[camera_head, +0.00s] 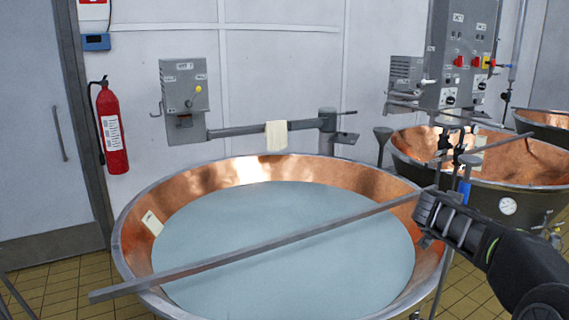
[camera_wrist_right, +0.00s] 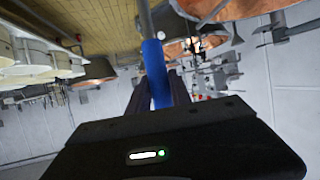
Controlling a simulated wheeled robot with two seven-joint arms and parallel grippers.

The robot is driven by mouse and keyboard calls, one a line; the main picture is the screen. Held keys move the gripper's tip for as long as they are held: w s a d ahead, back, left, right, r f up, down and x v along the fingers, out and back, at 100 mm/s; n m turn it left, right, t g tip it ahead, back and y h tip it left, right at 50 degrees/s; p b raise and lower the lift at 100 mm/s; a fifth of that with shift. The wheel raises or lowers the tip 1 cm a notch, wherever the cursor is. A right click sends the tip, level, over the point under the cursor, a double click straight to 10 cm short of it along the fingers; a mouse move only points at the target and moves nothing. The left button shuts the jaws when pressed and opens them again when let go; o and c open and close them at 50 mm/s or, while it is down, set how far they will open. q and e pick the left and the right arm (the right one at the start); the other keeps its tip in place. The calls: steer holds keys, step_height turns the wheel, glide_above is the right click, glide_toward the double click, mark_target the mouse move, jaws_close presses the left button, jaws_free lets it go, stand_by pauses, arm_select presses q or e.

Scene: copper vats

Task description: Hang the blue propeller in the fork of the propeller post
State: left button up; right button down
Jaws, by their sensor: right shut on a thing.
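My right gripper (camera_head: 446,214) comes in from the right above the right rim of the large copper vat. It is shut on a blue, rod-like part, which I take to be the blue propeller (camera_head: 464,190). In the right wrist view the blue part (camera_wrist_right: 156,72) stands between the fingers, with a grey shaft running on beyond it. The propeller is roughly upright in the head view; its lower end is hard to make out. I cannot clearly tell the propeller post or its fork among the fittings behind. My left gripper is not in view.
The large copper vat (camera_head: 133,240) holds pale liquid, and a long grey bar (camera_head: 250,248) crosses above it. Smaller copper vats (camera_head: 520,158) stand at the right. Tiled floor shows at lower left.

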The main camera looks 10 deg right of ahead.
arm_select(q)
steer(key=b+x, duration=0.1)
steer(key=b, duration=0.1)
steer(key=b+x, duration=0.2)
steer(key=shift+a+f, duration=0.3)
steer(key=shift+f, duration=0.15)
arm_select(e)
steer(key=s+a+f+n+t+y, duration=0.1)
steer(key=a+f+n+t+y, duration=0.1)
steer(key=a+f, duration=0.6)
steer(key=s+a+f+n+t+y, duration=0.1)
steer(key=a+f+n+y, duration=0.4)
steer(key=a, duration=1.3)
steer(key=s+a+f+n+t+y, duration=0.1)
steer(key=a+f+n+t+y, duration=0.2)
steer(key=a+f, duration=0.7)
steer(key=a+n+y, duration=0.1)
steer(key=a, duration=0.2)
steer(key=shift+s+f+n, duration=0.25)
steer(key=shift+f+n, duration=0.05)
steer(key=shift+f, duration=0.05)
steer(key=shift+a, duration=0.1)
